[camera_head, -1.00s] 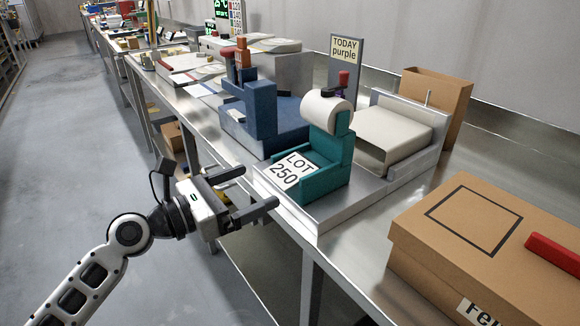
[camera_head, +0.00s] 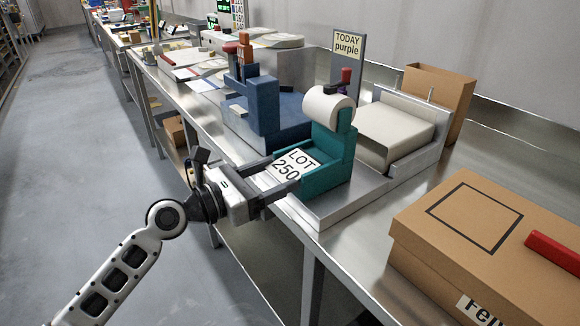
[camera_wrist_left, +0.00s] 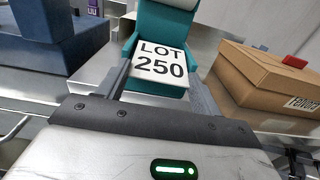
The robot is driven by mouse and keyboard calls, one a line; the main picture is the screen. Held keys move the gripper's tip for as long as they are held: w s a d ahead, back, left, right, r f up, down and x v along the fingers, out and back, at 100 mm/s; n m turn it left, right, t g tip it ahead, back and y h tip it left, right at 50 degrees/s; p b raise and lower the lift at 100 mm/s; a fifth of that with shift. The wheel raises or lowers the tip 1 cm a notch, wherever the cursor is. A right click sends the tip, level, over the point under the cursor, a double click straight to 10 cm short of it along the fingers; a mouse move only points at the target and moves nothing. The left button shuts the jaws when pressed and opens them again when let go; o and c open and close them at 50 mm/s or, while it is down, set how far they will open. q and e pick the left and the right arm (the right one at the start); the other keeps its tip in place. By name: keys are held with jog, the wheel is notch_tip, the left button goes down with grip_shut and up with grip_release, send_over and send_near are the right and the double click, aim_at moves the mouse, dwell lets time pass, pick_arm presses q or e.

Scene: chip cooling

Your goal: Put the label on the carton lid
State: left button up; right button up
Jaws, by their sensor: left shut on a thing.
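My left gripper (camera_head: 283,172) is shut on the label, with one finger along each side. The left wrist view also shows the label (camera_wrist_left: 163,61) between the two fingers, still against the teal printer (camera_wrist_left: 165,28). The brown carton lid (camera_head: 475,217) is at the right and has an empty black square outline on top. The carton also shows in the left wrist view (camera_wrist_left: 262,82). My right gripper is not in view.
A red block (camera_head: 553,252) lies on the lid beside the outline. A blue printer (camera_head: 265,115) stands left of the teal one. A sign (camera_head: 347,47) reading TODAY purple stands behind. The steel bench (camera_head: 375,235) is clear between printer and carton.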

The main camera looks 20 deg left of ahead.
pick_arm(q)
jog(key=shift+r+p, duration=0.45)
jog(key=shift+r, duration=0.25)
jog(key=s+a+r, duration=0.2)
jog(key=a+r, duration=0.3)
jog(key=a, duration=0.1)
jog(key=s+a+r, duration=0.3)
jog(key=a+r, duration=0.3)
jog(key=shift+s+a+r+p, duration=0.25)
jog(key=shift+s+a+p, duration=0.05)
jog(key=shift+s+a, duration=0.1)
